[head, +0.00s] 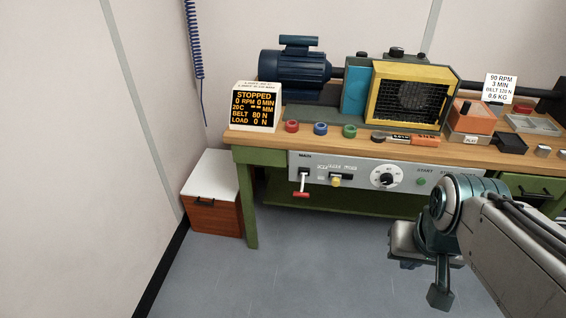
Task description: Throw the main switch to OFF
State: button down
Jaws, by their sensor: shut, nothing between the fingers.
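The main switch (302,184) is on the grey control panel (355,166) at the bench front, under the label MAIN. Its lever hangs down and ends in a red handle (301,195); any ON or OFF marks are too small to read. My gripper (440,296) is at the lower right, in front of the bench, well to the right of the switch and apart from it. It is shut and empty. My arm covers the right part of the panel.
Beside the switch are a yellow knob (336,182), a round dial (387,177) and a green button (421,182). A display (256,108) reads STOPPED, 0 RPM. A brown cabinet (215,205) stands left of the bench. The floor (310,265) in front is clear.

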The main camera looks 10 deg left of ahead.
aim_at(301, 193)
jog(key=u, duration=0.35)
jog(key=i, duration=0.9)
jog(key=u, duration=0.35)
